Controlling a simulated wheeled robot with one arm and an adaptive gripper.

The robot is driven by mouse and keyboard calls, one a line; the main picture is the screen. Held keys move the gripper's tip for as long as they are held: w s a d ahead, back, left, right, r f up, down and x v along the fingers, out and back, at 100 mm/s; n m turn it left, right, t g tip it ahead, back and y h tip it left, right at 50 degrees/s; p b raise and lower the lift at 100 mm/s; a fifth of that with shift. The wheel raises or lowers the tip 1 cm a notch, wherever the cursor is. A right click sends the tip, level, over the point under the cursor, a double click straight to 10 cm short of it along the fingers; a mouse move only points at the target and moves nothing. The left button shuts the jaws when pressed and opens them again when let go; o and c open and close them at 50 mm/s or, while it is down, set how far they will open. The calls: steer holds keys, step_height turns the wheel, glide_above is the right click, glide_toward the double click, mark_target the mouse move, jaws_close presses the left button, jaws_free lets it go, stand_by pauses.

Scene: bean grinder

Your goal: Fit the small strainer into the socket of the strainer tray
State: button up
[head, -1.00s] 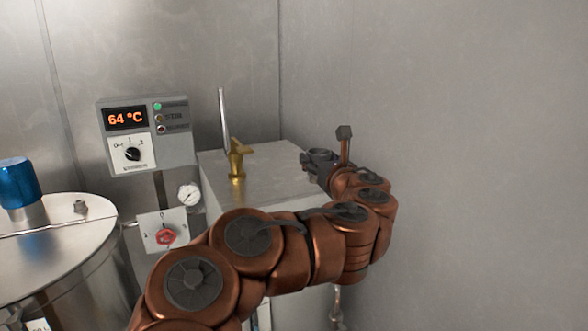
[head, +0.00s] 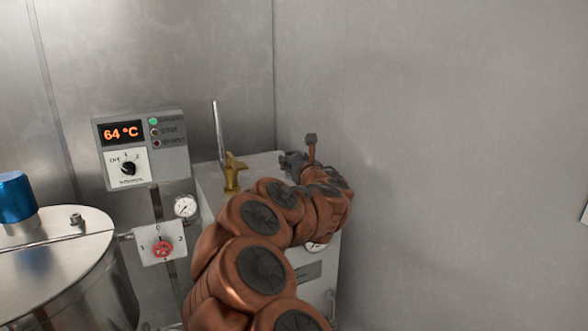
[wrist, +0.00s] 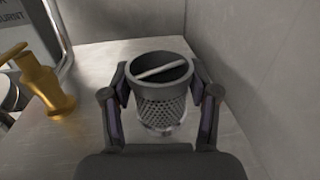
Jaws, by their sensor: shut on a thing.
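The small strainer (wrist: 163,108) is in the wrist view, with a dark rim, a pale bar across its open top and a mesh body below. My gripper (wrist: 160,86) is shut on it, with one finger on each side of the rim. The strainer looks upright above the metal cabinet top (wrist: 92,142). Whether its bottom touches that surface I cannot tell. In the head view my gripper (head: 291,163) is at the back right of the cabinet top, partly hidden by my arm. I cannot make out the strainer tray or its socket.
A brass tap (head: 232,172) with a tall lever stands left of my gripper; it also shows in the wrist view (wrist: 42,84). A grey wall (wrist: 245,60) is close on the right. A control box (head: 143,148) reads 64 °C. A steel vessel (head: 60,255) stands at left.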

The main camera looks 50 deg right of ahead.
steer(key=shift+w+d, duration=0.3)
steer(key=shift+w, duration=0.1)
steer(key=shift+f+p, duration=0.65)
steer(key=shift+f, duration=1.05)
steer(key=shift+s, duration=0.1)
steer(key=shift+f+b, duration=0.25)
steer(key=shift+b, duration=0.05)
steer(key=o, duration=1.2)
steer(key=shift+r, duration=0.1)
